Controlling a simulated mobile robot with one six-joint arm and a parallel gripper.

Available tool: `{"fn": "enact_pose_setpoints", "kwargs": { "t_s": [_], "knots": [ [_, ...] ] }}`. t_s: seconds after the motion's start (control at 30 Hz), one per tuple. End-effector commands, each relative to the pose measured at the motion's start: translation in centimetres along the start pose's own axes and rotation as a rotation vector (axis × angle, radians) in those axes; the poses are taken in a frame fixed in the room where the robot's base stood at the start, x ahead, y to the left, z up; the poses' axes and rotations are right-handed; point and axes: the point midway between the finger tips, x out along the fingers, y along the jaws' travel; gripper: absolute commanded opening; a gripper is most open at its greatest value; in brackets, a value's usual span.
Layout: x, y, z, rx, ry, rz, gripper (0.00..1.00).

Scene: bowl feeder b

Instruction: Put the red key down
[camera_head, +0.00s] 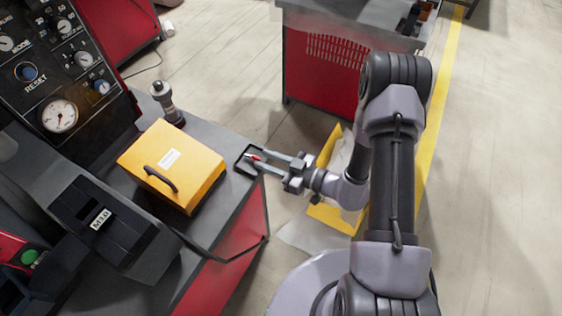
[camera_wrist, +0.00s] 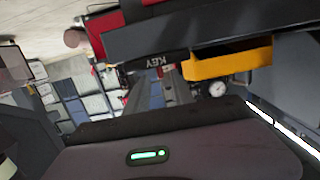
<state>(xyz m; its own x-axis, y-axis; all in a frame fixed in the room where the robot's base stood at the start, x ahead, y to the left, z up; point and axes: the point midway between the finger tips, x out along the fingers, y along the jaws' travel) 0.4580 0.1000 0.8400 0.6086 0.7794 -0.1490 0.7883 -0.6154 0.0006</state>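The red key (camera_head: 254,157) shows as a small red piece at the fingertips of my gripper (camera_head: 261,158). It is over or in a small black-rimmed tray (camera_head: 240,166) at the right corner of the grey bench top. The two fingers reach in from the right with a narrow gap between them. I cannot tell whether they grip the key or stand around it, or whether the key touches the tray floor. In the wrist view, a dark edge labelled KEY (camera_wrist: 155,63) lies just beyond the fingers (camera_wrist: 158,88). The key is not clear there.
A yellow case (camera_head: 172,165) with a dark handle stands on the bench, left of the tray. A dark knobbed post (camera_head: 166,101) stands behind it. A control panel (camera_head: 60,70) with gauges rises at left. A yellow bin (camera_head: 330,215) is below my forearm.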

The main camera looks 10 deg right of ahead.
Motion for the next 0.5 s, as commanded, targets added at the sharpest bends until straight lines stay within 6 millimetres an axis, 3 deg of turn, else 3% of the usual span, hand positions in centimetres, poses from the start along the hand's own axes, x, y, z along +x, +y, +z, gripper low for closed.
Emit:
{"fn": "enact_pose_setpoints", "kwargs": {
  "t_s": [0.2, 0.37, 0.43, 0.5],
  "knots": [
    [-4.9, 0.1, -0.3, 0.001, 0.000, 0.004, 0.29],
    [-6.6, -0.1, -0.3, -0.014, 0.001, -0.006, 0.29],
    [-6.6, -0.5, -2.0, -0.136, 0.005, -0.058, 0.29],
    [-6.2, -1.8, -5.6, -0.425, 0.022, -0.177, 0.29]
  ]
}}
